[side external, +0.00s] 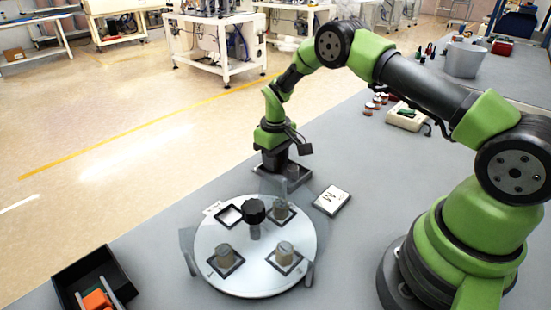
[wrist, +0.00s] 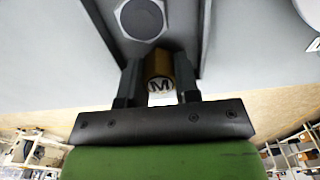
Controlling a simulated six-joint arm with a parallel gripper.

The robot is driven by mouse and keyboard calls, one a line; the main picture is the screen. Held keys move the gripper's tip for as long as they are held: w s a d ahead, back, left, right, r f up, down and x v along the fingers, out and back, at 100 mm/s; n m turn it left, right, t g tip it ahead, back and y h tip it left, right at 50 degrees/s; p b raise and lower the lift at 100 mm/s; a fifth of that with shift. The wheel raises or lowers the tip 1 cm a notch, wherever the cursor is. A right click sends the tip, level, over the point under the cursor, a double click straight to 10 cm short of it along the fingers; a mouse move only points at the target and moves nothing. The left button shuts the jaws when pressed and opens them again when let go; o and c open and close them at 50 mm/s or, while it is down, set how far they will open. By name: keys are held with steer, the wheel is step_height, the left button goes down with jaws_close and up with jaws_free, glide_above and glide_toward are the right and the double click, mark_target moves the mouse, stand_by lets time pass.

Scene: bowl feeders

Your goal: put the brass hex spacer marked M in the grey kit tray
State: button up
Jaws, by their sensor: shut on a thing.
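My gripper (wrist: 158,88) is shut on the brass hex spacer (wrist: 157,66), whose round end face shows a letter M in the wrist view. The grey kit tray (side external: 304,181) lies under and beside my gripper (side external: 272,162) in the side view. In the wrist view the tray (wrist: 112,40) has dark walls, and a grey hex part (wrist: 142,18) is in it. The spacer is between the fingers, over or within the tray's near part. I cannot tell whether it touches the floor. In the side view the spacer is hidden.
A white round plate (side external: 228,275) with a black knob (side external: 255,210) stands in front, with parts in several dark-framed nests and one empty nest (side external: 229,215). A card marked M (side external: 331,200) lies right of it. A black bin (side external: 118,280) with orange and green pieces is front left.

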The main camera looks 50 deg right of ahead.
steer(key=shift+f, duration=0.1)
steer(key=o, duration=1)
steer(key=s+a+r+m+t, duration=0.1)
steer(key=s+r, duration=0.1)
steer(key=r, duration=0.9)
steer(key=s+a+r+t, duration=0.1)
steer(key=s+a+r, duration=0.1)
steer(key=r, duration=1)
steer(key=s+a+r+m+t+y, duration=0.1)
steer(key=s+a+r+t, duration=0.1)
steer(key=s, duration=0.9)
steer(key=s+a+r+m+t+y, duration=0.1)
steer(key=s+a+r+m+t, duration=0.1)
steer(key=s, duration=0.9)
step_height(320, 180, up, 3)
steer(key=shift+a+r+t, duration=0.1)
steer(key=shift+a+t, duration=0.5)
steer(key=shift+a, duration=0.5)
